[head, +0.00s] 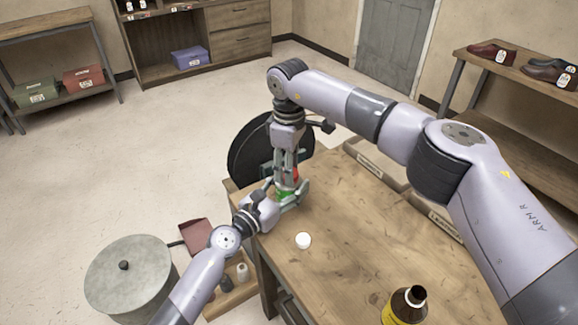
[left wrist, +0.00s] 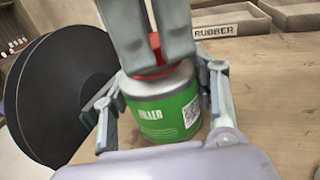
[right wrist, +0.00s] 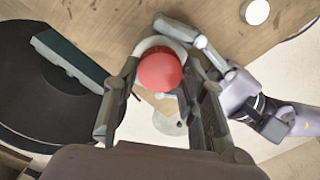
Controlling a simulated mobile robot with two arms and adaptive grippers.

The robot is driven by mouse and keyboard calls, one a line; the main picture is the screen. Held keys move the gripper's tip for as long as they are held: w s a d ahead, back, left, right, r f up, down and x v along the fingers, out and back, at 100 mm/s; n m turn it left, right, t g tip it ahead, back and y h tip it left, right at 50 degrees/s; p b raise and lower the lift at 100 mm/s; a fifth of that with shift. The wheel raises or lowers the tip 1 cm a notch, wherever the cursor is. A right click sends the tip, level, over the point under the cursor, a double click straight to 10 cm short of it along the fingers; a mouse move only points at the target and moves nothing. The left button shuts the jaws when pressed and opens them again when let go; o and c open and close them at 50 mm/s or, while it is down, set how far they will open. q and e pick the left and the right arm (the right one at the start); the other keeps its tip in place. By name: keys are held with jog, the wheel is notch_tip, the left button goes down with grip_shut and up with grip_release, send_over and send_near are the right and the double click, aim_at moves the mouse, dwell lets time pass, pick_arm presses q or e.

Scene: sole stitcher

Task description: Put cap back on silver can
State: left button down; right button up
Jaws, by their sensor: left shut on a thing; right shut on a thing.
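The silver can (left wrist: 160,102) with a green "FILLER" label stands upright on the wooden table. My left gripper (head: 284,200) is shut around its sides, one finger on each side in the left wrist view. The red cap (left wrist: 154,62) sits at the top of the can, and it also shows in the right wrist view (right wrist: 160,70). My right gripper (right wrist: 162,82) comes from above and is shut on the red cap. The fingers hide part of the cap, and I cannot tell whether it is fully seated.
A white round cap (head: 303,241) lies on the table (head: 345,225). A brown bottle (head: 403,306) stands at the front edge. A large black disc (head: 250,150) is behind the can. Bins, one labelled "RUBBER" (left wrist: 216,30), line the table's far edge.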

jog(key=o, duration=0.7)
jog(key=shift+r, duration=0.15)
jog(key=shift+r, duration=2.15)
jog(key=shift+c, duration=0.5)
